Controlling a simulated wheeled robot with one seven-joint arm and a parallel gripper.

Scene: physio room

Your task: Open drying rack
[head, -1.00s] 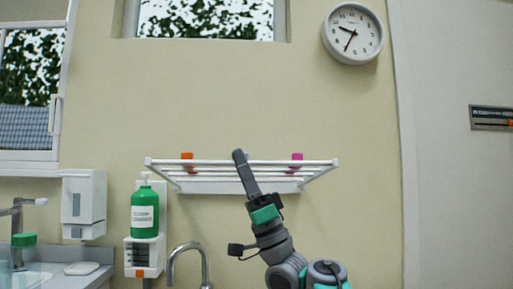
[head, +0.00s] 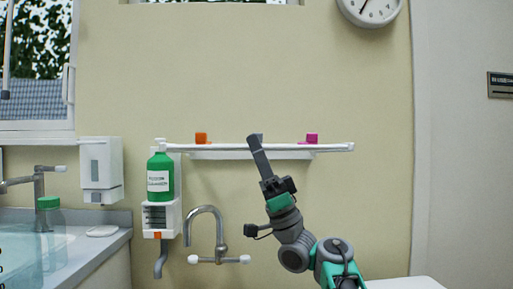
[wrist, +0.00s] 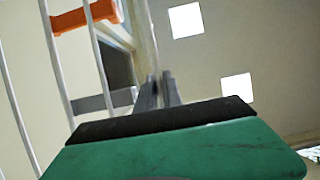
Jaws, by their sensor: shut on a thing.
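The white drying rack (head: 330,148) is on the wall above the tap. In the head view it shows nearly edge-on as a thin, level bar, with an orange (head: 201,138) and a magenta (head: 311,138) clip on top. My gripper (head: 253,141) reaches up from below to the rack's front, near its middle. In the wrist view, the fingers (wrist: 160,92) are close together on the rack's pale front rail (wrist: 147,35). The rack's rods (wrist: 53,45), an orange clip (wrist: 85,17) and a grey clip (wrist: 100,102) show to the left. The fingertip contact is small and partly hidden.
A green soap bottle (head: 160,178) stands on a wall holder left of the rack. A curved tap (head: 206,232) is below it. A white dispenser (head: 101,170) and a sink counter (head: 100,255) are at the left.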

